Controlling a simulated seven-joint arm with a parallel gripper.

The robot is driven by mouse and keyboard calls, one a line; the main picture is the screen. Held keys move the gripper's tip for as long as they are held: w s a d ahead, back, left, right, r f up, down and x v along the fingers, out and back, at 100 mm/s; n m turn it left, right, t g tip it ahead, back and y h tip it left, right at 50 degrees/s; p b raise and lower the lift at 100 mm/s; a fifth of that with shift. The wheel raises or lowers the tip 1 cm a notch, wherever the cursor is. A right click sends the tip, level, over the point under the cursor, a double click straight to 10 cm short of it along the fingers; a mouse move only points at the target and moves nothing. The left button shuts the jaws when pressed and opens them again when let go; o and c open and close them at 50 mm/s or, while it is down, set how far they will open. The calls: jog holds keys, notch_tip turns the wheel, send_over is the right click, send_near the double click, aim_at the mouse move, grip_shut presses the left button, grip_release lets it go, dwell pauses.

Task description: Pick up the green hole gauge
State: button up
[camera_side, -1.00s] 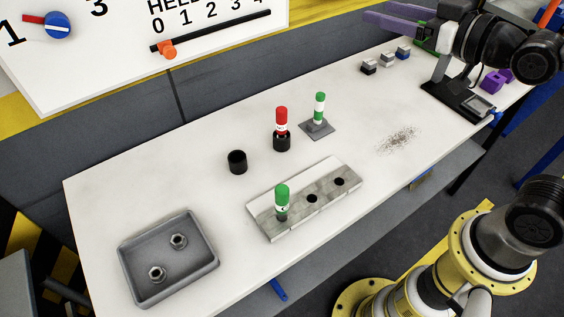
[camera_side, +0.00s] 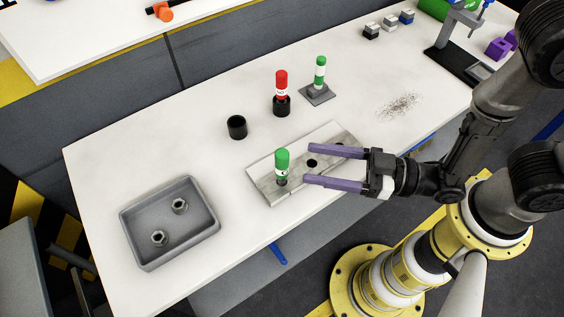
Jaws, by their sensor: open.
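A green gauge with a white band (camera_side: 282,164) stands upright in the left hole of a grey metal block (camera_side: 262,178). Another green and white gauge (camera_side: 320,72) stands upright on a small grey square base (camera_side: 318,95) farther back; the frames do not tell which is the hole gauge. My gripper (camera_side: 307,165) is open and empty, with two purple fingers pointing left over the block. Its fingertips are just right of the gauge in the block, with no visible contact. The fingers and wrist hide part of the block's right side.
A red gauge (camera_side: 281,86) stands in a black holder behind the block, beside an empty black cup (camera_side: 236,127). A grey tray (camera_side: 170,222) with two nuts lies at the front left. Metal shavings (camera_side: 400,105) lie at the right. The table between tray and block is clear.

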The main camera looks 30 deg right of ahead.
aim_at(282, 157)
jog(key=shift+x, duration=3.55)
grip_shut()
